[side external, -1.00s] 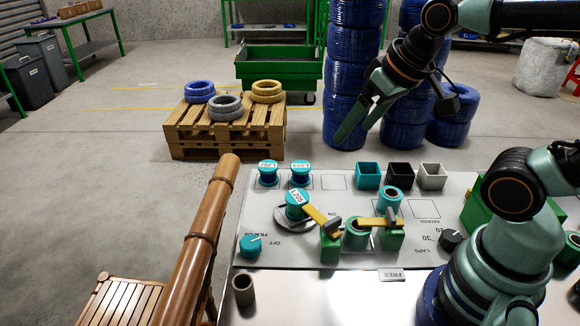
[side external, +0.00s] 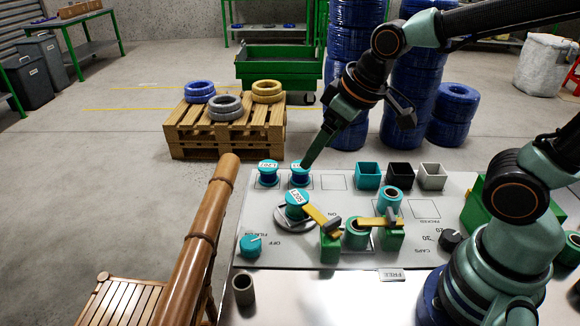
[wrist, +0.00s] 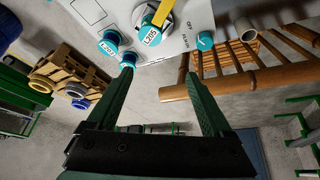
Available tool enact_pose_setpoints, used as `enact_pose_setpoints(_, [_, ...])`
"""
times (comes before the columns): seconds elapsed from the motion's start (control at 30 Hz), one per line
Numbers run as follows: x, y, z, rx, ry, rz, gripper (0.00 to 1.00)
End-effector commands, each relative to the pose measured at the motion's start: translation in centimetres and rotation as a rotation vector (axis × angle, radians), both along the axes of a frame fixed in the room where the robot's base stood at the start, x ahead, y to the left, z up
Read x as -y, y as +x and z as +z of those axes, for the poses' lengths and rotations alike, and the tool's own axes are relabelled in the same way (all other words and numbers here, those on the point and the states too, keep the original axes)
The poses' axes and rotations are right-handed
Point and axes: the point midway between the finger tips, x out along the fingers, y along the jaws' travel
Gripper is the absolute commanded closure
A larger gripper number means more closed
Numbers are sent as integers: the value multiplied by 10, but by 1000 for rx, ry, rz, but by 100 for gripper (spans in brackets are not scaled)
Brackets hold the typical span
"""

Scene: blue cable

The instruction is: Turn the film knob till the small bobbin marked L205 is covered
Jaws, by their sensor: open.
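The teal film knob (side external: 250,246) sits at the panel's front left, by the FILM, ON and OFF lettering, with a pale pointer line on top. It also shows in the wrist view (wrist: 205,41). The small bobbin marked L205 (side external: 297,203) stands on a round grey disc, its white label bare; it also shows in the wrist view (wrist: 151,36). My gripper (wrist: 159,78) is open and empty. In the side view its fingertips (side external: 306,163) appear by the back bobbins, above and behind L205, away from the knob. Its second finger is hidden there.
Two labelled bobbins (side external: 268,177) stand at the panel's back left. A yellow arm on a green stand (side external: 330,245) reaches to L205's right. Teal, black and white boxes (side external: 399,178) stand behind. A bamboo rail (side external: 206,230) rises left of the panel, near the knob.

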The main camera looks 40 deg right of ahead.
Motion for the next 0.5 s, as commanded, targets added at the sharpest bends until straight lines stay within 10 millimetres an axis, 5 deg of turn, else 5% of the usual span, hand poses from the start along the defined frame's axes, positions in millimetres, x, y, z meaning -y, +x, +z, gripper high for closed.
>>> enact_pose_setpoints(0.23, [-69,18,-54,-41,-43,247,15])
enact_pose_setpoints(0.5, [-101,20,-82,-48,-62,359,15])
